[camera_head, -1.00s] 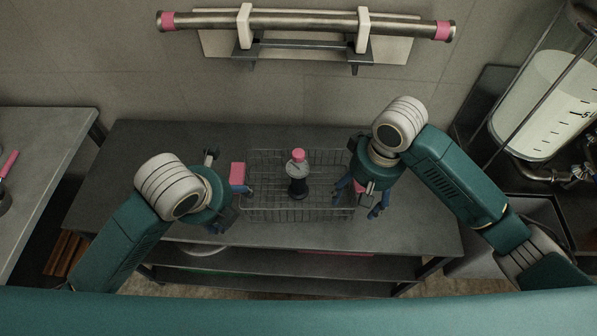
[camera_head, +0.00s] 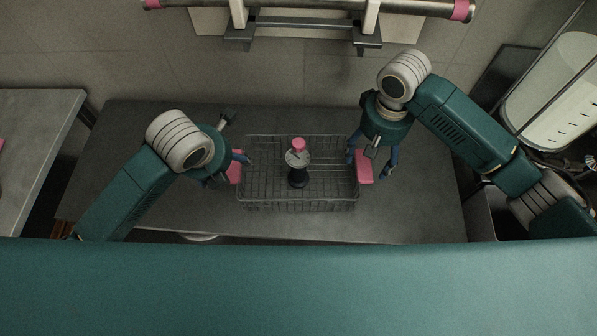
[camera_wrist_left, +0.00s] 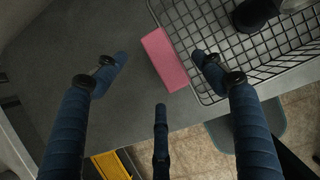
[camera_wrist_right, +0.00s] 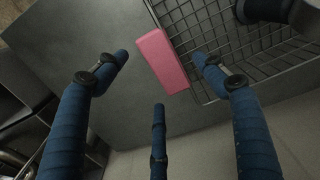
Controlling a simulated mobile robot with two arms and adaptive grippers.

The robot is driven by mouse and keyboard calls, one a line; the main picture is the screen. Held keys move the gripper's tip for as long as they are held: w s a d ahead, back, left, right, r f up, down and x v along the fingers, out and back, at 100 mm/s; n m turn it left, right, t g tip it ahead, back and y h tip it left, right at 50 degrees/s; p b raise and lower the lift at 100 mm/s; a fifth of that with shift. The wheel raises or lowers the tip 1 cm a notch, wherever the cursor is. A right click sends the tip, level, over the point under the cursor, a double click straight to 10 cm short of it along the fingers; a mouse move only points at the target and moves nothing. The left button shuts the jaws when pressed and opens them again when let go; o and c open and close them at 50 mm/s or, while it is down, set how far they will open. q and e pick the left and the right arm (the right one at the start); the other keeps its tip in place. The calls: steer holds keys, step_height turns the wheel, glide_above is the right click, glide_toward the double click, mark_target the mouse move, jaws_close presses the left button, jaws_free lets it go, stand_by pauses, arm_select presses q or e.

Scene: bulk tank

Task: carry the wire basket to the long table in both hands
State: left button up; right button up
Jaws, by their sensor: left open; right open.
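The wire basket (camera_head: 298,203) stands on a dark grey table (camera_head: 420,215), with a pink grip at its left end (camera_head: 235,167) and another at its right end (camera_head: 364,167). A gauge with a pink top (camera_head: 298,160) stands in the basket. My left gripper (camera_wrist_left: 160,57) is open, its fingers spread on either side of the left pink grip (camera_wrist_left: 165,60), apart from it. My right gripper (camera_wrist_right: 162,57) is open, its fingers spread on either side of the right pink grip (camera_wrist_right: 162,62). I cannot tell which table is the long table.
Another grey table (camera_head: 35,120) stands at the far left. A wall rack (camera_head: 300,22) holds a metal pipe behind the basket. A marked clear tank (camera_head: 555,95) stands at the right. The tabletop is clear around the basket.

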mark_target(368, 165)
arm_select(q)
steer(key=x, duration=0.7)
arm_select(e)
step_height(368, 165, down, 7)
steer(key=shift+r, duration=0.1)
arm_select(q)
steer(key=shift+r, duration=0.1)
steer(key=shift+c, duration=0.3)
arm_select(e)
steer(key=shift+s, duration=0.1)
steer(key=shift+c, duration=0.3)
arm_select(q)
steer(key=c, duration=1.6)
arm_select(e)
steer(key=c, duration=1.6)
